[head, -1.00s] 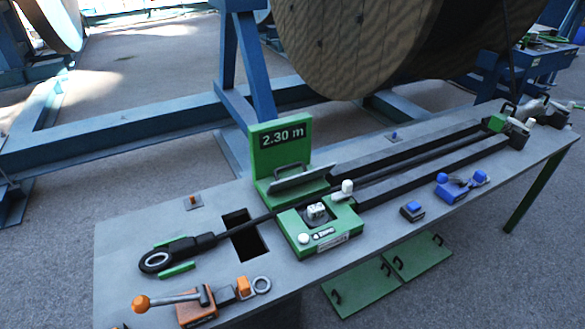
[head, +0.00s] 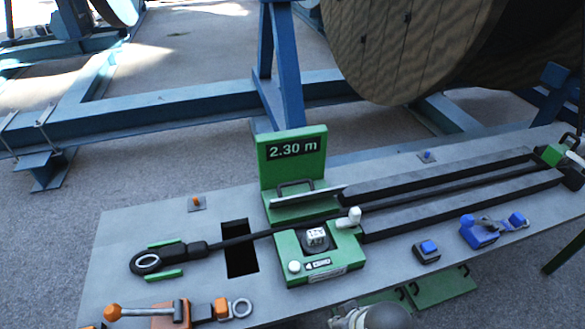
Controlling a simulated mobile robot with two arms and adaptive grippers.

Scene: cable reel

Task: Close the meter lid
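The green meter (head: 290,262) sits on the grey bench, with a small white dial block (head: 316,237) and a white knob on its top. The black cable (head: 236,239) runs across the bench by the meter. A grey rounded part, probably of my arm, shows at the bottom edge. Neither gripper's fingers can be seen.
An orange-handled tool (head: 168,312) lies at the front left. A blue button box (head: 426,252) and blue clamp (head: 480,231) are right of the meter. The bench has a dark rectangular opening (head: 240,262) left of the meter. A large cable reel (head: 420,50) stands behind.

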